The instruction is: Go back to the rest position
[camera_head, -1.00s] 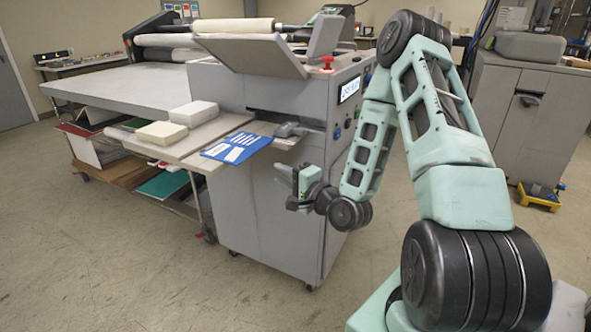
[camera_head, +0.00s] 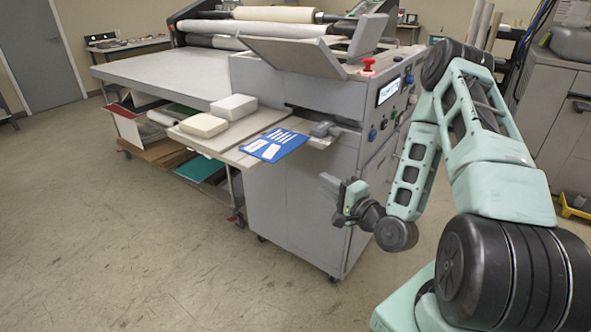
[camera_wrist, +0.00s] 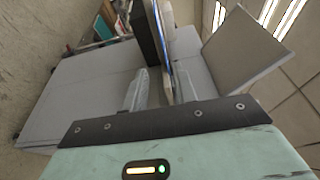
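My mint-green arm is folded at the right of the head view. My gripper (camera_head: 340,200) hangs low in front of the grey laminator's (camera_head: 300,190) near end, below the side shelf and apart from it. In the wrist view my gripper (camera_wrist: 158,80) shows two grey fingers with a gap between them. I see nothing held there. The shelf shows edge-on beyond the fingers.
A blue sheet with white strips (camera_head: 270,146) and a grey latch-like part (camera_head: 325,129) lie on the side shelf (camera_head: 228,139). Two paper stacks (camera_head: 204,125) (camera_head: 234,107) lie left of them. A grey cabinet (camera_head: 560,125) stands right. The floor (camera_head: 110,250) at front left is clear.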

